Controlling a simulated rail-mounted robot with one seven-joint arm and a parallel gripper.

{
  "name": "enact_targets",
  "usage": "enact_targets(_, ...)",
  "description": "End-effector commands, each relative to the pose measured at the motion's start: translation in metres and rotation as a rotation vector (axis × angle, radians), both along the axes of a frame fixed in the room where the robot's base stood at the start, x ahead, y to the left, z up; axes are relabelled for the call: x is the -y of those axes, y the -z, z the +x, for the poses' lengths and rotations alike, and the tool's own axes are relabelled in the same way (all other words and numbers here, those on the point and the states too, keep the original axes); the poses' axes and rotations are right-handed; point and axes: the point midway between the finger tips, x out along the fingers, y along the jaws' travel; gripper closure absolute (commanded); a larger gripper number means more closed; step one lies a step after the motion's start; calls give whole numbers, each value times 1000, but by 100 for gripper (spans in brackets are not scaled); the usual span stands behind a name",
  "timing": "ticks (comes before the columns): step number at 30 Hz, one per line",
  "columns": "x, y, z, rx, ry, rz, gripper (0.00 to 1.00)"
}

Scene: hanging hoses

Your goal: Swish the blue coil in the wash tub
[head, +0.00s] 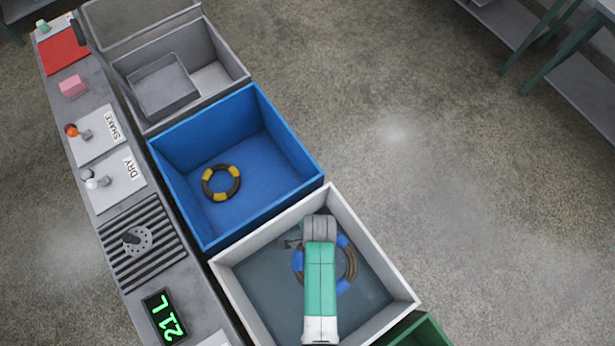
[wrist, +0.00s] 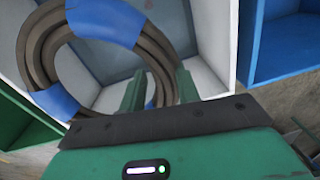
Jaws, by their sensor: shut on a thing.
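The blue coil, a dark ring of hose with blue bands, shows over the wash tub in the head view (head: 351,264), partly hidden by my arm. In the wrist view the coil (wrist: 98,25) is large and close, its near side between my fingers. My gripper (wrist: 158,88) is shut on it. The wash tub (head: 375,235) is a white-walled box with a grey-blue inside; its white wall also shows in the wrist view (wrist: 212,45). I cannot tell whether the coil touches the water or the tub floor.
A blue bin (head: 285,135) beside the tub holds a yellow-banded coil (head: 208,190). Beyond it is a grey bin (head: 225,55). A green bin (head: 425,332) adjoins the tub's near side.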

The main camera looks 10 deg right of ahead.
Motion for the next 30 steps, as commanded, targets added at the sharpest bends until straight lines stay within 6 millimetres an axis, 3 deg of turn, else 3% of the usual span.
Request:
enact_targets(1,2,-25,-18,-6,73,1,100)
enact_targets(6,6,-36,-62,-4,289,0,100)
enact_targets(10,8,-38,-80,-1,384,1,100)
enact_targets(16,9,-34,-88,0,425,1,100)
enact_targets(20,9,-24,-87,0,424,0,100)
enact_targets(30,9,33,-87,0,422,0,100)
